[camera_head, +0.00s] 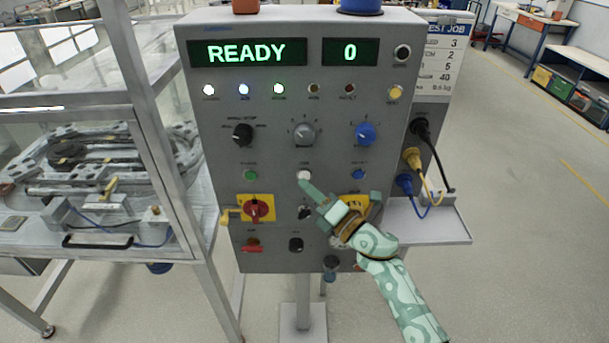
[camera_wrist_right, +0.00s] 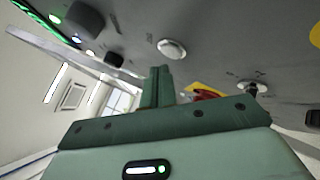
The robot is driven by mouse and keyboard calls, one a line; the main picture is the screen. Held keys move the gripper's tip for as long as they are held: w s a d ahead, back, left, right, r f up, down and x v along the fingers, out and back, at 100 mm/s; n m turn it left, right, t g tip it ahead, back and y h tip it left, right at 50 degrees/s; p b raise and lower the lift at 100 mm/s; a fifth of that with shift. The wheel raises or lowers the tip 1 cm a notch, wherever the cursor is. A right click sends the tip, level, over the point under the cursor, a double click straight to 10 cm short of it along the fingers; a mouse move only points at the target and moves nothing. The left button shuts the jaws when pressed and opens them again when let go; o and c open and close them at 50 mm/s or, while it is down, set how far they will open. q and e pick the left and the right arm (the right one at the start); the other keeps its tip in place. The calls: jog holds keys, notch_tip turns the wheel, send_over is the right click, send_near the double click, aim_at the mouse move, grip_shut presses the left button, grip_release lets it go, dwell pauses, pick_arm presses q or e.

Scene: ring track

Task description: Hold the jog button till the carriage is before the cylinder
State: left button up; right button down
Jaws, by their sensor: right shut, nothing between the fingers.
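The control panel (camera_head: 290,222) faces me, with READY and 0 on its displays. A white round button (camera_head: 304,175) at its middle is likely the jog button; its label is too small to read. It also shows in the right wrist view (camera_wrist_right: 172,48). My right gripper (camera_head: 306,188) is shut and empty, its fingertips just below this button. In the wrist view the fingertips (camera_wrist_right: 158,70) look a little apart from the button. The ring track (camera_head: 90,160) lies inside the guarded cell at left. I cannot tell the carriage or the cylinder apart there. My left gripper is out of view.
A red rotary switch (camera_head: 256,208) on a yellow plate, a green button (camera_head: 250,175) and a blue button (camera_head: 358,174) surround the white one. Plugged cables (camera_head: 412,158) hang at the panel's right side above a small shelf (camera_head: 440,228). The floor at right is open.

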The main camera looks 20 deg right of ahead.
jog(key=shift+s+a+p, duration=0.2)
jog(key=shift+s+a, duration=0.05)
jog(key=shift+s, duration=0.55)
jog(key=shift+s+a+p, duration=0.25)
jog(key=shift+s, duration=0.6)
jog(key=shift+s+a+p, duration=0.2)
jog(key=shift+s+a, duration=0.05)
jog(key=shift+s, duration=0.55)
